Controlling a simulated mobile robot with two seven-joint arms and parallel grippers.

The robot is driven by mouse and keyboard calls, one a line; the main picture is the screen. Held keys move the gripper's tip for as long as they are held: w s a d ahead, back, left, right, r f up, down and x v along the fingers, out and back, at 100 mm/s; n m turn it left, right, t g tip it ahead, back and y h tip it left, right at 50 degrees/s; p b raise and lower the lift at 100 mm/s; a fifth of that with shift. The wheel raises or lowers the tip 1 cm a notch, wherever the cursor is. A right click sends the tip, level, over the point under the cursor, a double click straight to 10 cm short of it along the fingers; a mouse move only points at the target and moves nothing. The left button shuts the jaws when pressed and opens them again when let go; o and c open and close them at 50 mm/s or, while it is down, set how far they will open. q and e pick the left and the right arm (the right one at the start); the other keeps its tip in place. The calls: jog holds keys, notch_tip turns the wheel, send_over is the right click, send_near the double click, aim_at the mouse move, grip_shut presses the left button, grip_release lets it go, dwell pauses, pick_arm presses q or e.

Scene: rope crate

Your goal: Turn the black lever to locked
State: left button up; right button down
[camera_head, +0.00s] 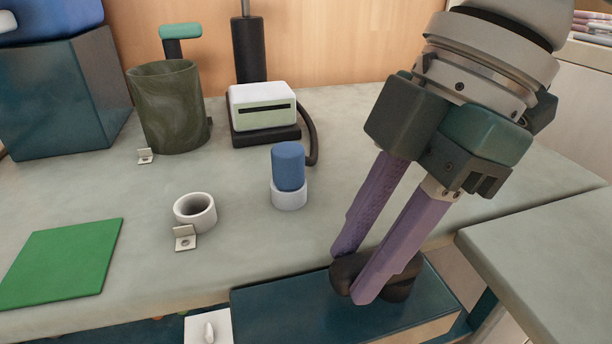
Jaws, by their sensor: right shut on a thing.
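The black lever (405,284), a dark rounded piece, sits on top of a dark blue box (280,306) at the table's front edge. My right gripper (353,275) reaches down from the upper right, and its two purple fingers are shut on the lever. The fingers hide part of the lever, so I cannot tell its exact angle. No locked mark is visible. My left gripper is not in view.
A blue-capped white cylinder (288,168), a white ring (195,212) and a green mat (62,262) lie left of my arm. A green cup (168,107) and a white slotted device (262,106) stand behind. A white switch plate (208,328) is left of the box.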

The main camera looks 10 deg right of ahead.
jog(key=shift+s+r+n+g+p, duration=0.15)
jog(key=shift+s+n+g+p, duration=0.15)
jog(key=shift+n+p, duration=0.7)
jog(key=shift+s+r+n+g+p, duration=0.2)
jog(key=shift+n+g+p, duration=0.35)
jog(key=shift+p, duration=0.75)
jog(key=shift+s+d+f+n+p, duration=0.15)
jog(key=shift+n+p, duration=0.2)
jog(key=shift+n, duration=0.2)
jog(key=n, duration=0.1)
jog(key=n+g+h+p, duration=0.1)
jog(key=n, duration=0.1)
jog(key=shift+s+d+n, duration=0.2)
jog(key=shift+s+n, duration=0.1)
jog(key=shift+s, duration=0.1)
jog(key=shift+s+d+f+n+g+h+p, duration=0.1)
jog(key=shift+s+d+n+g+h+p, duration=0.15)
jog(key=shift+n, duration=0.65)
jog(key=shift+s+d+f+n+g+h+p, duration=0.1)
jog(key=shift+d+n+g+h+p, duration=0.15)
jog(key=shift+n, duration=0.65)
jog(key=c, duration=0.6)
grip_release()
jog(key=shift+o, duration=0.2)
jog(key=shift+r, duration=0.1)
